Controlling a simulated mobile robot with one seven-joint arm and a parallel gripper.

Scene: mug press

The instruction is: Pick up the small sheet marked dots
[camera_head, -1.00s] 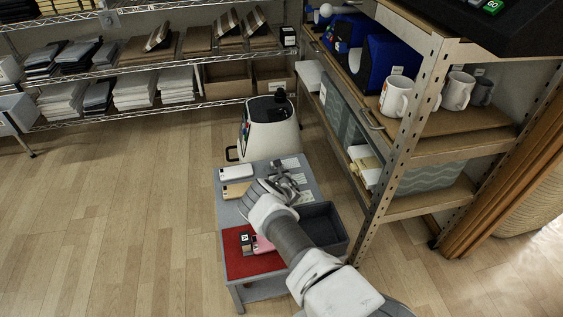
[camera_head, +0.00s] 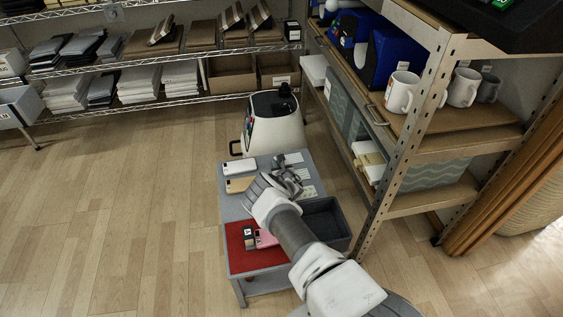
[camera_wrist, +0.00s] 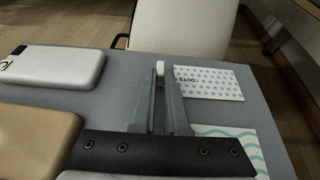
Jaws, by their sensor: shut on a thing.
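The small sheet marked dots (camera_wrist: 210,82) is white with blue dots and the word DOTS. In the wrist view it lies level at the grey table's far right part, its left edge running behind my right finger. I cannot tell whether the sheet is clear of the table. In the head view my gripper (camera_head: 284,172) is over the table's far part and hides some of it.
A sheet with green waves (camera_wrist: 228,140) lies nearer. A white phone-like case (camera_wrist: 55,65) and a tan one (camera_wrist: 35,140) lie at left. The grey table (camera_head: 232,208) also bears a dark bin (camera_head: 325,222) and red mat (camera_head: 245,262). A white machine (camera_head: 272,130) stands behind; a shelf is right.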

